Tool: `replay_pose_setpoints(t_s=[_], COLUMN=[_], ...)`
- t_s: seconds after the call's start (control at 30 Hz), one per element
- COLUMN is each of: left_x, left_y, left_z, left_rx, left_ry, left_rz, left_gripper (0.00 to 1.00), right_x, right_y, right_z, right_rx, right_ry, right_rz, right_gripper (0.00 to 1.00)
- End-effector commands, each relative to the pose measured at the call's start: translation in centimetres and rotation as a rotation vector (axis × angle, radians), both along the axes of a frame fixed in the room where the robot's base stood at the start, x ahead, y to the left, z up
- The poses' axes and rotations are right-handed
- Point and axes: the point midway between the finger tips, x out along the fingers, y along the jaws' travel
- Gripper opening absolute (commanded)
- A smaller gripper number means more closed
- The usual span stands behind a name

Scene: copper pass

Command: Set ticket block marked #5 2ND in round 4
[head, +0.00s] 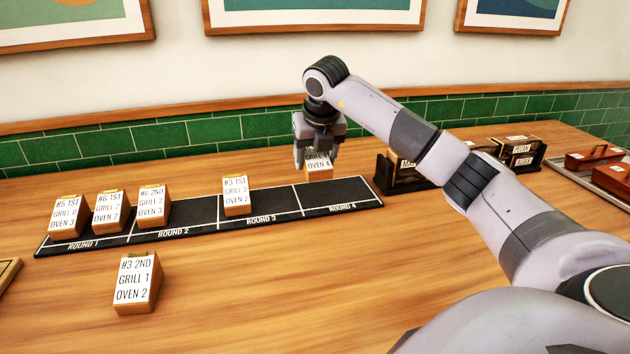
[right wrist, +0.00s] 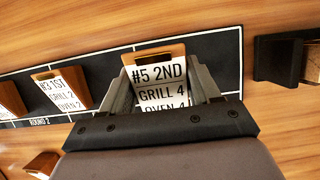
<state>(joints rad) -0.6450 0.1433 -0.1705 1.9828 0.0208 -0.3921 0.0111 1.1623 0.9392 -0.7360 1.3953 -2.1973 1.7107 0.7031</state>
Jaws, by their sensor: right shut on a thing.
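The ticket block marked #5 2ND (right wrist: 158,74) is wooden with a white label reading GRILL 4, OVEN 4. My right gripper (right wrist: 160,88) is shut on it, one finger at each side. In the head view the block (head: 318,168) shows under my right gripper (head: 318,160), over the back part of the round 4 section (head: 345,189). I cannot tell whether its base touches the mat. The black mat (head: 270,211) is marked ROUND 1 to ROUND 4. My left gripper is not in view.
A #3 1ST block (head: 236,196) stands in round 3. Blocks #5 1ST (head: 66,217), #6 1ST (head: 110,211) and #6 2ND (head: 153,206) stand on the left of the mat. A #3 2ND block (head: 136,283) stands in front. A dark rack (head: 400,176) is right of round 4.

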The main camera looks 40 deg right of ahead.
Motion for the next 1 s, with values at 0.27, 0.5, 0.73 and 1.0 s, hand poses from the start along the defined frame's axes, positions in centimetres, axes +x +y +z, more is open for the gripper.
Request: replay_pose_setpoints(t_s=[0.27, 0.5, 0.73, 1.0], left_x=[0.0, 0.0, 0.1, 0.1], left_y=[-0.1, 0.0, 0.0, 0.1], left_z=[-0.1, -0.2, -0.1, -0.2], left_rx=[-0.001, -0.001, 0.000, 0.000], left_ry=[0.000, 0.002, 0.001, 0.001], left_rz=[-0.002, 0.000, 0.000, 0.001], left_gripper=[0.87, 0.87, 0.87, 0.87], right_x=[0.0, 0.0, 0.0, 0.0], right_y=[0.0, 0.0, 0.0, 0.0], right_z=[-2.3, -5.4, -5.4, -5.8], right_rx=[-0.001, 0.000, 0.001, 0.000], right_ry=[0.001, -0.001, -0.003, -0.001], right_rz=[0.001, 0.000, 0.001, 0.000], right_gripper=[0.28, 0.28, 0.28, 0.87])
